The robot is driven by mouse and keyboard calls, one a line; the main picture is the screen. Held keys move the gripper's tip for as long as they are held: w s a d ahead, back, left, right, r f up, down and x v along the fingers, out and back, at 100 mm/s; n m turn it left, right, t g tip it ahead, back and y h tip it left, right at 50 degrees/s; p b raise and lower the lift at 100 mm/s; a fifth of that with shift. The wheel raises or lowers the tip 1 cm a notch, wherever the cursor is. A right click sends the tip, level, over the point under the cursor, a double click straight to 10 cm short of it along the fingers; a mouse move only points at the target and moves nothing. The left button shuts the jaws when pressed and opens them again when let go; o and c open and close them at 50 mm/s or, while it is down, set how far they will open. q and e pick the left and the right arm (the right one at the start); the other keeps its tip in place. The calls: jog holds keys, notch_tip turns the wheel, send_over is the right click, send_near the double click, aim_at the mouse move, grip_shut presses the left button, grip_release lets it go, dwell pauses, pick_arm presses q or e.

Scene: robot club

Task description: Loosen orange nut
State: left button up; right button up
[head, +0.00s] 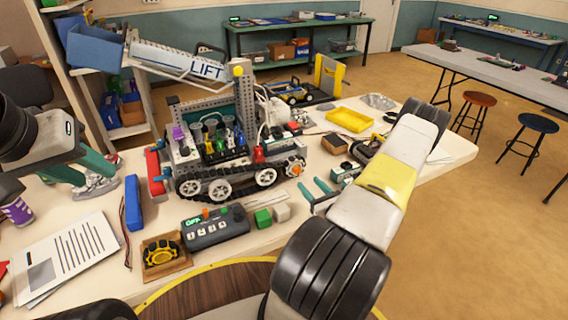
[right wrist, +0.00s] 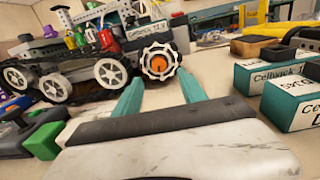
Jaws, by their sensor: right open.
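The orange nut (head: 294,170) sits at the hub of the front right wheel of the grey rover (head: 225,160). In the right wrist view the nut (right wrist: 157,64) shows in the middle of the toothed grey wheel (right wrist: 166,52). My right gripper (head: 312,187) is open and empty, low over the table just in front of that wheel. Its two teal fingers (right wrist: 160,80) point toward the wheel, with the nut seen above and between their tips, apart from them. My left gripper (head: 98,172) is beside a grey object at the left; whether it grips this is unclear.
Paper sheets (head: 68,260) and a blue bar (head: 133,203) lie at the left.

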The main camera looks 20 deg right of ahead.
aim_at(298, 172)
jog(key=w, duration=0.6)
jog(key=shift+w+a, duration=0.1)
jog(key=shift+a, duration=0.3)
jog(key=shift+c, duration=0.4)
grip_shut()
